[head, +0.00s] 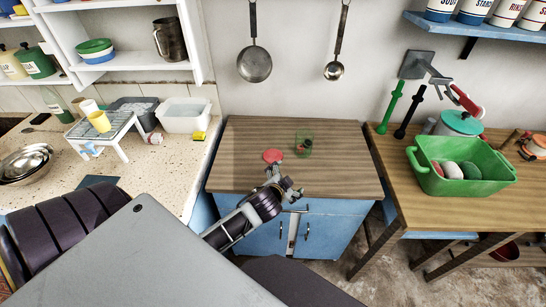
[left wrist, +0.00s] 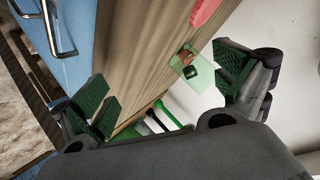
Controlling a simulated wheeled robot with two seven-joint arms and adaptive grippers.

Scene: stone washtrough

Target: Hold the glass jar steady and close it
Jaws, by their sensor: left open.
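The glass jar (head: 304,147) is a small, green-tinted clear vessel with dark red and brown bits inside, standing on the wooden counter (head: 335,175). No lid is on it. A flat round red lid (head: 273,156) lies on the counter just left of the jar. My left gripper (head: 284,180) is open and empty at the counter's front part, nearer than the lid and apart from the jar. In the left wrist view the jar (left wrist: 186,63) shows beyond the spread fingers (left wrist: 165,88), with part of the lid (left wrist: 203,13) at the top edge. My right gripper is not in view.
A side table on the right holds a green tub (head: 460,172) with rounded items. A speckled worktop on the left carries a white rack (head: 105,135) and a clear bin (head: 184,116). A pan (head: 254,65) and ladle hang behind. The counter around the jar is otherwise clear.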

